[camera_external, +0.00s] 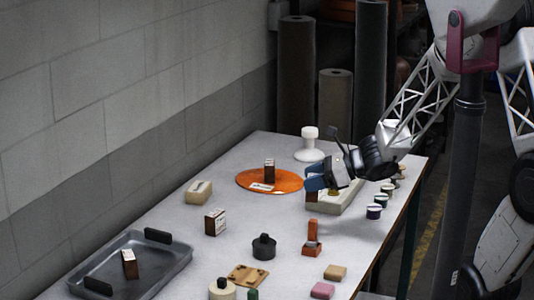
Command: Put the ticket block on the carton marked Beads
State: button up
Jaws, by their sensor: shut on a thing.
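My gripper (318,182), with blue fingers, is low over the far right part of the table, by a pale slab. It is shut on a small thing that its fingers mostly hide. A small dark brown piece (312,196) shows just under the fingers; I cannot tell whether it is held or stands behind. Brown cartons with white labels stand on the orange disc (269,170), on the bare table (215,222) and in the grey tray (129,263). The print is too small to read, so I cannot tell which is Beads. I cannot identify the ticket block for certain.
The pale slab (352,198) and several small jars (374,211) line the right edge. A cream block (198,192), black-knobbed pot (263,247), orange stamp-like piece (312,238) and white stand (309,146) are around. The tray (172,270) fills the near left.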

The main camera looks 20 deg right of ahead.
jog(key=w+a+f+n+g+y, duration=0.1)
jog(key=w+a+n+g, duration=0.4)
jog(key=w+a, duration=0.9)
jog(key=shift+w+a+f+g, duration=0.3)
jog(key=shift+w+f+g, duration=0.2)
jog(key=shift+w, duration=1.45)
send_over(199, 187)
jog(key=shift+w+a+f, duration=0.1)
jog(key=shift+w+f, duration=0.05)
jog(key=shift+f, duration=0.55)
jog(key=shift+f, duration=1.75)
jog(key=shift+f, duration=0.2)
